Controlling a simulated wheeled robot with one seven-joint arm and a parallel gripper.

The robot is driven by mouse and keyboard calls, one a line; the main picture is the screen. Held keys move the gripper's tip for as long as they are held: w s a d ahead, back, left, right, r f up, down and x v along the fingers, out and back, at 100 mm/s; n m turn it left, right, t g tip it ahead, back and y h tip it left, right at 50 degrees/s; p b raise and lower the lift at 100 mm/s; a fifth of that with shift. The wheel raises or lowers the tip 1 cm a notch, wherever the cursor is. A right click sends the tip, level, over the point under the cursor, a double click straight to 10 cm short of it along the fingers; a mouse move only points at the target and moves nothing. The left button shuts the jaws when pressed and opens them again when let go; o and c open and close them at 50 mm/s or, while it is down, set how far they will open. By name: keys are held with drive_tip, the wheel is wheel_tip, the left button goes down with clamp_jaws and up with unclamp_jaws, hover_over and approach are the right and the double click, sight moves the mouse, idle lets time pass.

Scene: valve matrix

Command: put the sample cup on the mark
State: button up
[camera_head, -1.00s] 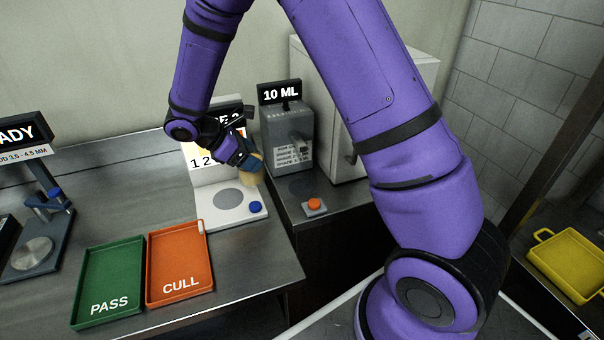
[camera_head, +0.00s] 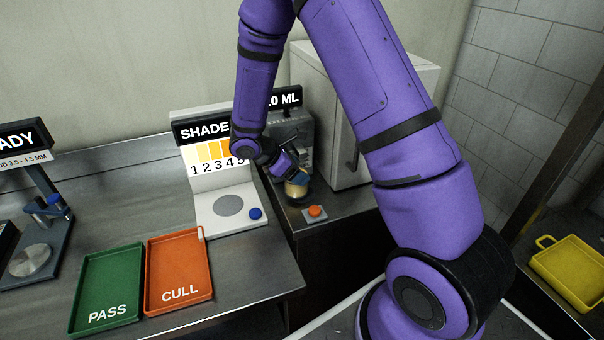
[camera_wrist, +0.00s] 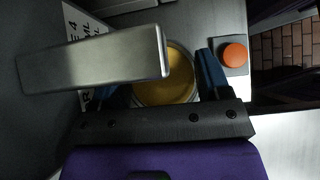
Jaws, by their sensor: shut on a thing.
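The sample cup (camera_head: 297,190) is a small clear cup with amber contents. My gripper (camera_head: 294,180) is shut on it, at the front of the 10 ML dispenser (camera_head: 303,130). In the wrist view the cup (camera_wrist: 180,82) sits between the blue fingers of my gripper (camera_wrist: 168,85), and a grey metal bar (camera_wrist: 95,60) covers part of it. A dark round mark on the counter before the dispenser is hidden by the cup and gripper. I cannot tell whether the cup touches the counter. A grey round mark (camera_head: 228,206) on the white SHADE stand (camera_head: 205,222) is bare.
An orange button (camera_head: 315,211) stands just in front of the cup, and a blue button (camera_head: 255,213) is on the stand. Green PASS (camera_head: 108,285) and orange CULL (camera_head: 180,270) trays lie at left. A white cabinet (camera_head: 335,75) rises behind the dispenser's right.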

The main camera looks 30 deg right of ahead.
drive_tip(key=shift+x, duration=1.2)
drive_tip(key=o, duration=1.1)
drive_tip(key=shift+o, duration=0.2)
drive_tip(key=shift+r, duration=0.1)
